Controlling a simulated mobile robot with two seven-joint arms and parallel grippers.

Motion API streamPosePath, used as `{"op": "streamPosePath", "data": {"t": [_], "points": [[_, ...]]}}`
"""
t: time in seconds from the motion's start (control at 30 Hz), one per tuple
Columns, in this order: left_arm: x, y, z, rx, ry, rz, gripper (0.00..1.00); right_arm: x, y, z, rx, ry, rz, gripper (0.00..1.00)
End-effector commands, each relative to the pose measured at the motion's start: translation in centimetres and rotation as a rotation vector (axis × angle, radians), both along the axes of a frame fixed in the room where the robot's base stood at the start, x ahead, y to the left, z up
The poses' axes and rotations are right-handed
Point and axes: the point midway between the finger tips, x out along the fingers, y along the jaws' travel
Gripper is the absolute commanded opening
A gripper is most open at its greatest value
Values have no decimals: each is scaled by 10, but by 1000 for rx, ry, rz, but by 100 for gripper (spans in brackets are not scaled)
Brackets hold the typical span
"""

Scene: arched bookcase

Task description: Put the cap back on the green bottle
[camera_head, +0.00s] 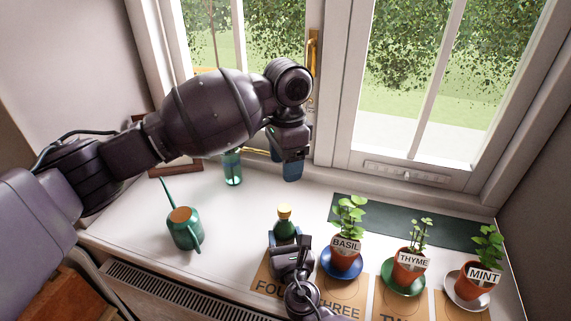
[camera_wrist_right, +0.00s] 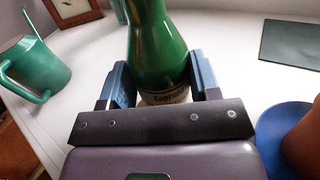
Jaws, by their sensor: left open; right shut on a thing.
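The green bottle (camera_head: 287,228) stands upright on the white sill, left of the basil pot. My right gripper (camera_head: 286,243) is shut on the bottle's body. In the right wrist view its blue fingers lie on both sides of the green bottle (camera_wrist_right: 158,45), near the pale label; the bottle's top is out of that view. My left gripper (camera_head: 292,172) is open, pointing down above and behind the cap, apart from it in the picture.
A green watering can (camera_head: 184,230) stands at the left, and a clear teal bottle (camera_head: 232,170) near the window. Potted basil (camera_head: 344,257), thyme (camera_head: 408,268) and mint (camera_head: 474,282) stand on saucers at the right. A dark green mat (camera_head: 400,222) lies behind them.

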Motion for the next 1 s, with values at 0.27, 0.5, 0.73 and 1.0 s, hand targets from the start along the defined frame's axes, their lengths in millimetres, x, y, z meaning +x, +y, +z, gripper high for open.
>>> {"op": "streamPosePath", "data": {"t": [0.27,0.5,0.73,1.0], "points": [[0,0,0,0,0,0,62,0,0,0,0,0,0,87],[0,0,0,0,0,0,62,0,0,0,0,0,0,87],[0,0,5,0,-6,0,62,-15,-4,0,-1,0,0,87],[-1,0,13,0,-15,0,62,-63,-14,0,0,1,0,87]]}}
